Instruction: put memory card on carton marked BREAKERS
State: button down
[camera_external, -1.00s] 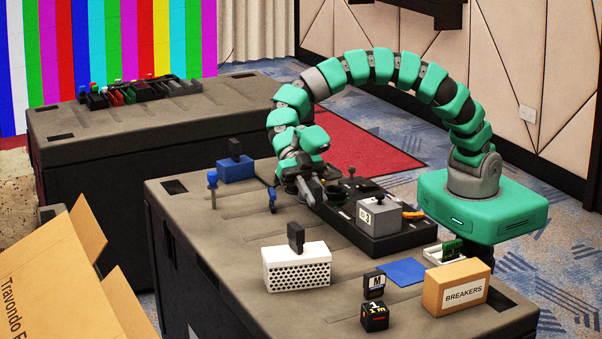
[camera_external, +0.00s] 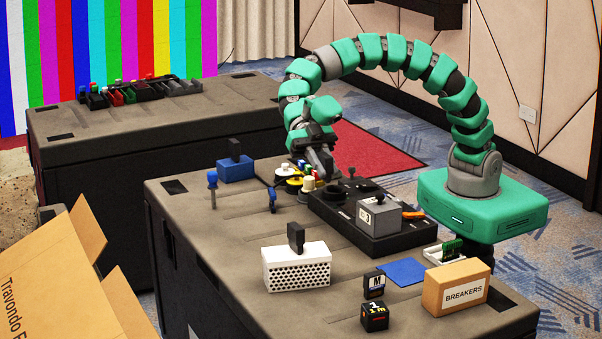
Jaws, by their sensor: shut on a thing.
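The carton marked BREAKERS (camera_external: 439,288) is a brown box at the front right of the near table, with a white label on its front. Its top looks bare. My gripper (camera_external: 326,174) points down at the back of the near table, behind the black tray and beside several small yellow, white and red items. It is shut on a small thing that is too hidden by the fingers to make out. I cannot pick out the memory card for certain. The carton is well to the front right of my gripper.
A grey box (camera_external: 378,216) sits on the black tray (camera_external: 389,243). A white perforated box (camera_external: 297,275), blue pad (camera_external: 402,271), black M block (camera_external: 374,281), black cube (camera_external: 375,318) and white tray with a green board (camera_external: 433,259) stand nearby. Table space left of the perforated box is clear.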

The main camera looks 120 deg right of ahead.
jog(key=s+a+p, duration=0.3)
jog(key=s+a, duration=2.1)
jog(key=a, duration=0.1)
jog(key=b, duration=0.1)
send_over(459, 269)
notch_tip(459, 269, down, 6)
jog(key=shift+a+f, duration=0.1)
jog(key=shift+f+b, duration=0.45)
jog(key=shift+f, duration=1.25)
jog(key=c, duration=1.3)
grip_release()
